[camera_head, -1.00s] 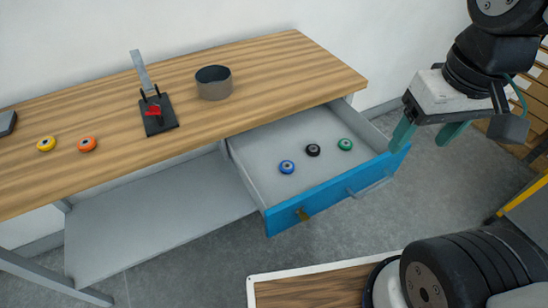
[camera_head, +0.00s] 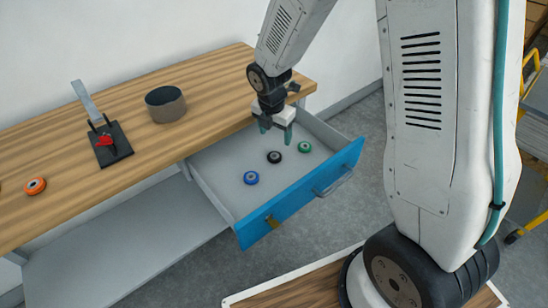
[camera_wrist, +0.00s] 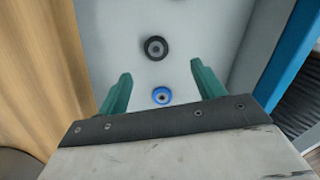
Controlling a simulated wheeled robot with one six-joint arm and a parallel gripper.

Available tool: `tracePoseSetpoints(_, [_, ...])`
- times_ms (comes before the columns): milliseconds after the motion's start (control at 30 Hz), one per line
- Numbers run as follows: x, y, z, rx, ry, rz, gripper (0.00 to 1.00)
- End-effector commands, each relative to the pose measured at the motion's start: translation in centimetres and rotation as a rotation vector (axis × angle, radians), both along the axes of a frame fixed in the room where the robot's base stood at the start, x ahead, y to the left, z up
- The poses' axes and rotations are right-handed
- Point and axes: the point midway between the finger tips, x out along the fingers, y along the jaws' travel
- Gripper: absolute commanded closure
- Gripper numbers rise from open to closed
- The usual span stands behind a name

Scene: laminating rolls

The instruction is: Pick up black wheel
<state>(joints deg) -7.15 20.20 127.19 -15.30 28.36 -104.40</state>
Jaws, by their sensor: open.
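The black wheel (camera_head: 274,157) lies flat in the open drawer (camera_head: 226,195), between the blue wheel (camera_head: 251,177) and the green wheel (camera_head: 305,147). My gripper (camera_head: 276,134) is open and empty, pointing down above the drawer. In the wrist view the black wheel (camera_wrist: 156,48) lies beyond the fingertips, a little above the middle of the gap. The blue wheel (camera_wrist: 161,96) shows between the two green fingers (camera_wrist: 158,82). Nothing is touching the fingers.
The drawer's blue front (camera_head: 300,196) and side walls surround the wheels. Bare grey floor lies beyond the drawer front.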

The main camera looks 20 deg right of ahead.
Motion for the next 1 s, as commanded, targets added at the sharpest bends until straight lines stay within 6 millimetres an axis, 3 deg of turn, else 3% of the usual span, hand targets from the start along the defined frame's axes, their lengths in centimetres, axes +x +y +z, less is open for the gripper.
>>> tracePoseSetpoints(33, [0.3,0.3,-1.2,-0.005,0.010,0.052,0.32])
tracePoseSetpoints(200, [0.9,0.6,-3.1,-0.012,0.019,0.142,0.32])
tracePoseSetpoints(700, [1.4,-0.2,-9.5,-0.011,0.021,0.143,0.32])
tracePoseSetpoints(1000, [1.5,-0.3,-10.3,-0.010,0.017,0.143,0.32])
